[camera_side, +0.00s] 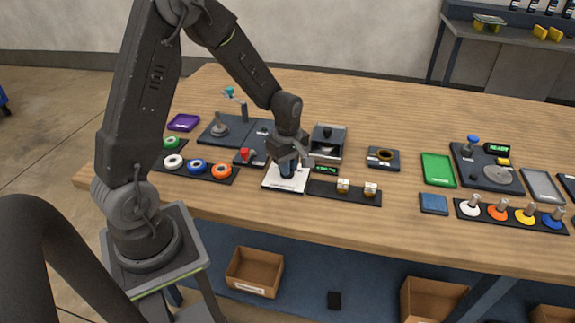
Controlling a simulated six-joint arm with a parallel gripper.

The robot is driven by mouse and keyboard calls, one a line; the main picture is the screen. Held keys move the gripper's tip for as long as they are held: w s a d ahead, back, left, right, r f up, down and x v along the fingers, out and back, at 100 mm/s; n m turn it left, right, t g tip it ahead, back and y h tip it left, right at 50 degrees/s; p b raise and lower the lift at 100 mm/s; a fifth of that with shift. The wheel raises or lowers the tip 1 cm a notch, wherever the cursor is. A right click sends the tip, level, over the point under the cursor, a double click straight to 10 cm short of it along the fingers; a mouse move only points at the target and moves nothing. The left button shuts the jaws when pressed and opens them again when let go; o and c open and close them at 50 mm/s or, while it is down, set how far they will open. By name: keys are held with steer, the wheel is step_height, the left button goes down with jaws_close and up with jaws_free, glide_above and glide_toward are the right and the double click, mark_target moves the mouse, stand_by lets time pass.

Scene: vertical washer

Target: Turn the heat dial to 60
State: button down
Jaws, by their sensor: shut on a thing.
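My gripper (287,168) points down over a white panel (272,182) near the front of the table. Its fingers are shut on a dark upright knob on this panel, which I take to be the heat dial (288,173). The fingers cover most of the knob, so its pointer does not show. The markings on the panel are too small to read, so I cannot tell the dial's setting. A small green-lit display (326,170) is just right of the panel.
A dark machine (327,145) stands close behind the display. A dark strip with two pale cubes (343,186) lies right of the panel. Coloured rings (197,166) and a red-knobbed device (245,155) are to the left. Bare wood lies in front.

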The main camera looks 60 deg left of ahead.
steer(key=m, duration=1.3)
steer(key=shift+a, duration=0.1)
steer(key=shift+m, duration=0.4)
stand_by(0.4)
steer(key=c, duration=1.2)
jaws_free()
steer(key=shift+o, duration=0.2)
step_height(320, 180, up, 14)
